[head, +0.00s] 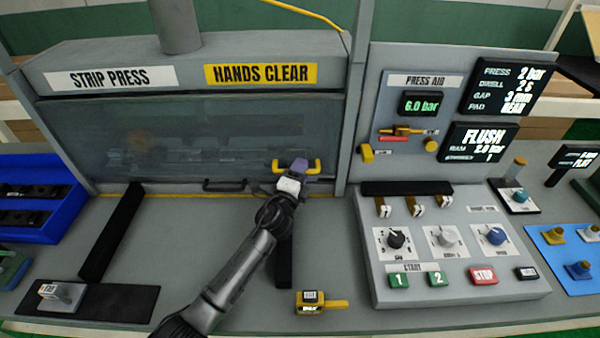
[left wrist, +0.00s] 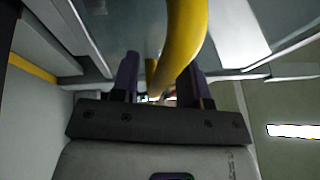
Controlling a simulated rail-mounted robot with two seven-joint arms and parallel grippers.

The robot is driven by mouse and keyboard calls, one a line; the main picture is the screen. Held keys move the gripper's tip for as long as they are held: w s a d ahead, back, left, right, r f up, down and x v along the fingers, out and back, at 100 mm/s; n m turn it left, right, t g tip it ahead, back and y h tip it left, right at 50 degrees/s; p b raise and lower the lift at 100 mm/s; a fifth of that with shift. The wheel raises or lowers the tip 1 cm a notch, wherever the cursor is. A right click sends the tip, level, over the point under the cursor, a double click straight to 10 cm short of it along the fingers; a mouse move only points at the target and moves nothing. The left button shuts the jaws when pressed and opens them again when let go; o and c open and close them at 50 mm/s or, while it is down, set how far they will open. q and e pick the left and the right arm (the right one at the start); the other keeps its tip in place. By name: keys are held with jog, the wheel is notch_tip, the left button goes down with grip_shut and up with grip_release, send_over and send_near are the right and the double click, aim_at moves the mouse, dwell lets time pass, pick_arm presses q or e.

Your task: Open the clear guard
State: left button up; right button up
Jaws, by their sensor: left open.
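The clear guard (head: 190,120) is a see-through panel across the front of the strip press, down with its lower edge near the bench. A yellow handle (head: 317,167) sits at its lower right, and a black handle (head: 224,186) at its lower middle. My left gripper (head: 298,165) is at the yellow handle and hides its middle. In the left wrist view, the yellow handle (left wrist: 184,45) runs between the two dark fingers of my left gripper (left wrist: 158,80). The fingers are apart; I cannot tell whether either touches the bar. My right gripper is not in view.
The control panel (head: 460,290) with knobs and buttons stands right of my arm. A yellow block (head: 311,303) lies on the bench in front. A blue bin (head: 60,180) is at the left. Dark strips (head: 112,232) lie on the bench before the press.

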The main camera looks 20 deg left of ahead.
pick_arm(q)
jog(key=shift+c, duration=0.2)
grip_shut()
dwell(0.4)
